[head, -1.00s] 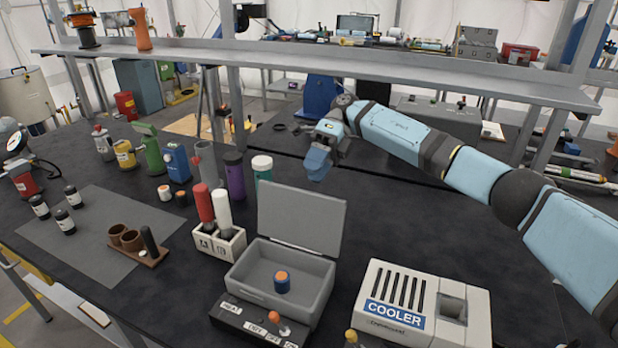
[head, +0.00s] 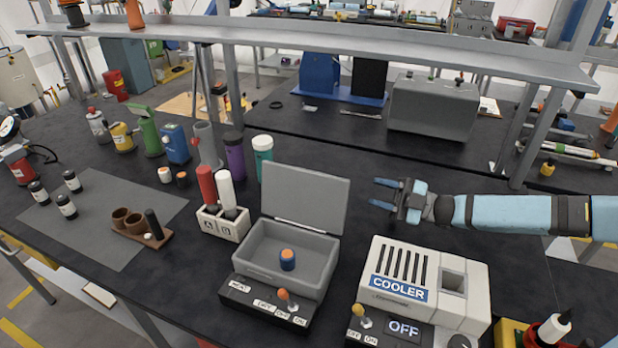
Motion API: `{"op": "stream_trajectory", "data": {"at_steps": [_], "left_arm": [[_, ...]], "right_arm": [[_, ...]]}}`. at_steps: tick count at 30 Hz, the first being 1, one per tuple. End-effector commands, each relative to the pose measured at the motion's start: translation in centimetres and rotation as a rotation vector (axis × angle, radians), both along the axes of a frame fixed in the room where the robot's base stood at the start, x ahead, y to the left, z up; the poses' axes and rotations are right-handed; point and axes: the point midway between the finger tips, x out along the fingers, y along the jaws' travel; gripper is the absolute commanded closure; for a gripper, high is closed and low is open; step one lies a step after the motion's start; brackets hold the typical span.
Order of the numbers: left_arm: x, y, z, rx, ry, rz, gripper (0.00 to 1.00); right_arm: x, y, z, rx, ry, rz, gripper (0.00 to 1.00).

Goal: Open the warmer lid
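The warmer is a grey box (head: 262,262) in the middle front of the head view. Its lid (head: 306,213) stands raised and open at the back. A small blue vial with an orange cap (head: 287,260) stands inside it. A dark panel with an orange-tipped switch (head: 286,297) is at its front. My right gripper (head: 374,193) is to the right of the raised lid, apart from it, with its two blue fingers spread and nothing between them. My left gripper is not in view.
A white cooler (head: 424,283) with an OFF display stands right of the warmer. A holder with a red and a white tube (head: 222,222) stands to its left. A metal shelf (head: 330,50) crosses above the table's back.

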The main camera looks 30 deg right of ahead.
Motion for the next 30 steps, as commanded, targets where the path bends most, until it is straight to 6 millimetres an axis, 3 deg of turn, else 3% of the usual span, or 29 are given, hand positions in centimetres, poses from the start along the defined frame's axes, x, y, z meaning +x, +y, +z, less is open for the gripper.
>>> {"op": "stream_trajectory", "data": {"at_steps": [5,21,30], "left_arm": [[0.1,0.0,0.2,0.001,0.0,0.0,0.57],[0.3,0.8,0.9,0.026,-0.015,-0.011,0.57],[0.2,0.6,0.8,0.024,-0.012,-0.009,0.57]], "right_arm": [[0.6,0.9,0.4,0.005,0.012,-0.007,0.62],[6.0,9.4,3.3,0.005,0.01,-0.004,0.62],[7.1,11.0,3.7,0.003,0.011,-0.006,0.62]]}}
